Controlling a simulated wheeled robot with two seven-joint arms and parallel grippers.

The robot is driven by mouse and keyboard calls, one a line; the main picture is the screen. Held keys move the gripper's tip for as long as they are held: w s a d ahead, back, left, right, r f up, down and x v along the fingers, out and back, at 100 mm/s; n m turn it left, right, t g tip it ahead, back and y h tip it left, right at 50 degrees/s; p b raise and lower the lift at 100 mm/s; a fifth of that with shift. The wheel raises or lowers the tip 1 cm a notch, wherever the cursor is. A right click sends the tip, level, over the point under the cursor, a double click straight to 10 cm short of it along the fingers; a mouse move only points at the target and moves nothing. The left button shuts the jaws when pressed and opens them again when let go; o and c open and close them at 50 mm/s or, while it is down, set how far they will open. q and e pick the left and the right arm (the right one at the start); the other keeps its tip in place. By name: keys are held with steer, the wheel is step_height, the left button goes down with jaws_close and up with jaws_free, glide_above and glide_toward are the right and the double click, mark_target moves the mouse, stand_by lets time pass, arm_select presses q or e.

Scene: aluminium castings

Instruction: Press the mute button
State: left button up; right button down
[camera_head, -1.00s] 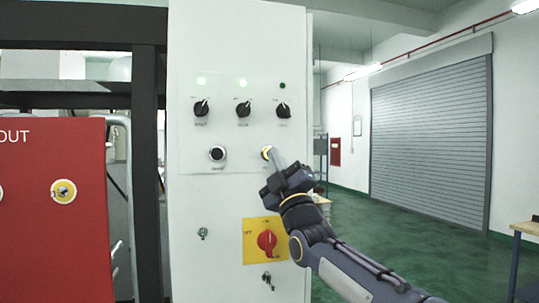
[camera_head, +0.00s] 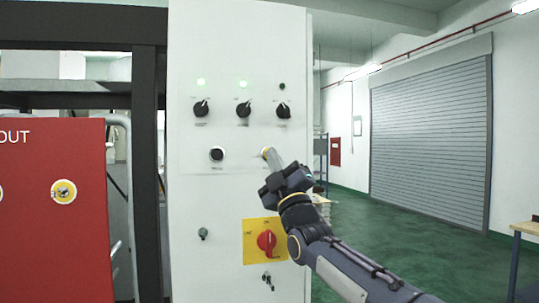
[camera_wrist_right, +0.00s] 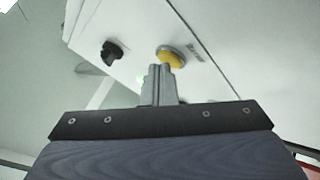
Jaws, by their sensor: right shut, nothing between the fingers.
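A round yellow button (camera_wrist_right: 172,57) sits on the white panel; its label is too small to read. In the head view, my right fingertips hide most of it. My right gripper (camera_head: 269,155) is shut and empty, its fingertips pointing at this button. In the wrist view, the closed fingers (camera_wrist_right: 161,75) overlap the button's lower edge. Contact or a small gap cannot be told. A black round button (camera_head: 217,154) is to the left on the same panel. My left gripper is not in view.
The white control cabinet (camera_head: 230,25) carries three black knobs (camera_head: 243,109) above and a red rotary switch (camera_head: 266,240) on a yellow plate below. A red panel (camera_head: 50,240) stands at left. Open green floor (camera_head: 400,240) lies to the right.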

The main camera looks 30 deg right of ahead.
steer(key=shift+s+a+b, duration=0.2)
steer(key=shift+s+b, duration=0.55)
steer(key=shift+b, duration=0.05)
steer(key=s+b, duration=0.1)
steer(key=s, duration=0.1)
steer(key=s+a+b, duration=0.1)
steer(key=s+b, duration=0.1)
steer(key=s, duration=0.1)
steer(key=shift+a, duration=0.1)
stand_by(0.8)
